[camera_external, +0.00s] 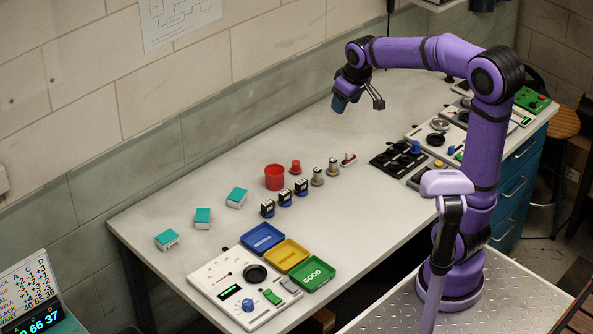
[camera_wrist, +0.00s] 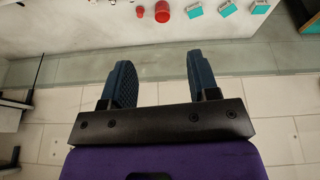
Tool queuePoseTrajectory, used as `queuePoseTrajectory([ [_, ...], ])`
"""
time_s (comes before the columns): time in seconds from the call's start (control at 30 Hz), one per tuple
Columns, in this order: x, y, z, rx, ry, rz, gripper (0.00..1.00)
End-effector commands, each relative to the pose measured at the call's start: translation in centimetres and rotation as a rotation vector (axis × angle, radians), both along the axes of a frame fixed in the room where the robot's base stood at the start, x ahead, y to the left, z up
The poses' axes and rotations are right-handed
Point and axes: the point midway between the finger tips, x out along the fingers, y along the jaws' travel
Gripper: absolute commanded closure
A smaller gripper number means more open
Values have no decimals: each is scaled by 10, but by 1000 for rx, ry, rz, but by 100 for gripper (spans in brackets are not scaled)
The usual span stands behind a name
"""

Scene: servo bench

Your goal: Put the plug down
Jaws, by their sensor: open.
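My gripper (camera_external: 359,104) is high above the far part of the bench, open, with its two fingers wide apart. In the wrist view the gap between the fingers of my gripper (camera_wrist: 163,62) is empty. A row of small knobbed pieces stands upright on the bench: a red-topped one (camera_external: 295,167), two grey metal ones (camera_external: 317,177) (camera_external: 333,167) and a pale one with a reddish top (camera_external: 349,158). I cannot tell which of them is the plug. The red-topped piece also shows at the top of the wrist view (camera_wrist: 139,11). My gripper touches none of them.
A red cup (camera_external: 274,177), several black-and-white servos (camera_external: 284,197) and three teal boxes (camera_external: 203,218) stand on the bench. Blue, yellow and green trays (camera_external: 262,237) lie in front, beside a white panel (camera_external: 216,274). Black fixtures (camera_external: 398,160) are at right. The back middle is clear.

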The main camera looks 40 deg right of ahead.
Motion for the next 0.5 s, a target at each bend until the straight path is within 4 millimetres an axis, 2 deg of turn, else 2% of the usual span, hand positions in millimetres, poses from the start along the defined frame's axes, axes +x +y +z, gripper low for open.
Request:
queuePoseTrajectory([
  [0.03,-20,5,7,1,-16,-3,45],
  [0.23,-94,17,19,12,-59,-26,45],
  [0.5,-184,28,11,31,-114,-56,45],
])
